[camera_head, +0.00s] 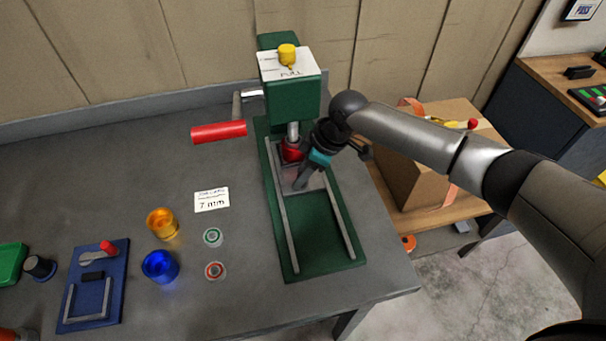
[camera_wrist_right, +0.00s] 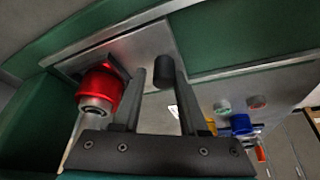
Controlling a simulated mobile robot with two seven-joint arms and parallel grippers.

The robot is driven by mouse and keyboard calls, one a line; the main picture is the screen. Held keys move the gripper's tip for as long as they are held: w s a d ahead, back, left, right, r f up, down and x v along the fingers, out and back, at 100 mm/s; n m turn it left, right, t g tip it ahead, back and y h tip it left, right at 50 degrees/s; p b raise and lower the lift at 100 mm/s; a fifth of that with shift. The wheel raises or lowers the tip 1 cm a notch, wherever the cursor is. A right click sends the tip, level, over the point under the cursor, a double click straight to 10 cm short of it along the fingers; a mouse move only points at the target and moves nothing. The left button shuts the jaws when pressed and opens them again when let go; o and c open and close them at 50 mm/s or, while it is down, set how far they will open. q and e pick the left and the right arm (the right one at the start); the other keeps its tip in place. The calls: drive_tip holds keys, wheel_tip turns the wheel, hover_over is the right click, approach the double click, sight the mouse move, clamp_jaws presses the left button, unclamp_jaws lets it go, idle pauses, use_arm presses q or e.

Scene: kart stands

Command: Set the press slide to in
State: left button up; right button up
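The green press (camera_head: 291,98) stands on the grey table, with a silver ram above a green base with two metal rails. The press slide, a grey metal plate (camera_head: 316,182), lies between the rails at their back end, close to the ram. A red round die (camera_head: 291,151) sits on it beneath the ram; it also shows in the right wrist view (camera_wrist_right: 99,88). A dark upright knob (camera_wrist_right: 164,72) stands on the plate. My right gripper (camera_head: 300,184) is low over the plate. Its fingers (camera_wrist_right: 158,72) are apart, with the knob near their tips; contact is unclear. My left gripper is out of view.
The red lever handle (camera_head: 218,132) sticks out left of the press. Orange (camera_head: 162,223) and blue (camera_head: 160,267) cups, two small rings and a card (camera_head: 211,199) lie left. A cardboard box (camera_head: 415,180) stands right. The front rails are clear.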

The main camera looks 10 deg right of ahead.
drive_tip(key=o, duration=0.3)
drive_tip(key=p+v, duration=0.1)
drive_tip(key=v, duration=1.4)
drive_tip(key=shift+r+p, duration=0.15)
drive_tip(key=shift+p, duration=0.15)
